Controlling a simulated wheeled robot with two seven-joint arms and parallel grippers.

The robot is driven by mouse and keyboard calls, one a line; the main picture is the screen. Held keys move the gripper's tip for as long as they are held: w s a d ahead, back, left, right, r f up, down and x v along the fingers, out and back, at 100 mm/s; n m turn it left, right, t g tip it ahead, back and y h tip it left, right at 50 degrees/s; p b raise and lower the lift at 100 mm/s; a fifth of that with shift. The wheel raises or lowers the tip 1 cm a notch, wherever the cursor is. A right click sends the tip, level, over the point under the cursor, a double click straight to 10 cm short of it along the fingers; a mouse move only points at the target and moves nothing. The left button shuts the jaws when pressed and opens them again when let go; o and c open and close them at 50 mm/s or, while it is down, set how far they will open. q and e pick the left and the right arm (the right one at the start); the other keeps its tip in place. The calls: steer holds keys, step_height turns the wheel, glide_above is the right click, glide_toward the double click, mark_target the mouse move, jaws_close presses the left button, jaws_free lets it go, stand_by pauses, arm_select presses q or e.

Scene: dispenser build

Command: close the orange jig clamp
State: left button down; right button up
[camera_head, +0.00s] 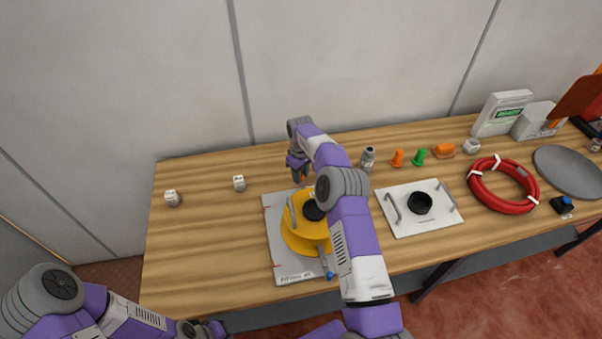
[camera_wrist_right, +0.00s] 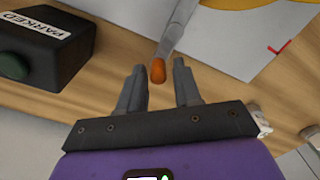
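The jig plate (camera_head: 276,262) lies on the table, with a yellow round part (camera_head: 298,240) on it. The orange-tipped clamp lever (camera_wrist_right: 157,71) shows in the wrist view as a grey metal bar ending in an orange cap. My right gripper (camera_wrist_right: 158,92) is open, its two fingers apart on either side of the cap's near end, not visibly touching it. In the head view my right gripper (camera_head: 298,174) is at the far edge of the plate, and my arm hides part of the jig. My left gripper (camera_head: 204,331) is at the bottom edge, mostly cut off.
A black box (camera_wrist_right: 62,45) labelled PARKED with a dark button is left in the wrist view. Right of my arm are a white plate (camera_head: 400,226) with handles, a red hose coil (camera_head: 480,192) and small coloured parts. White cubes stand at left; the left table is mostly clear.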

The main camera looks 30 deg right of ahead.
steer(key=shift+o, duration=0.6)
steer(key=shift+r, duration=0.1)
step_height(320, 180, up, 8)
steer(key=shift+f+p, duration=0.25)
steer(key=shift+p, duration=0.25)
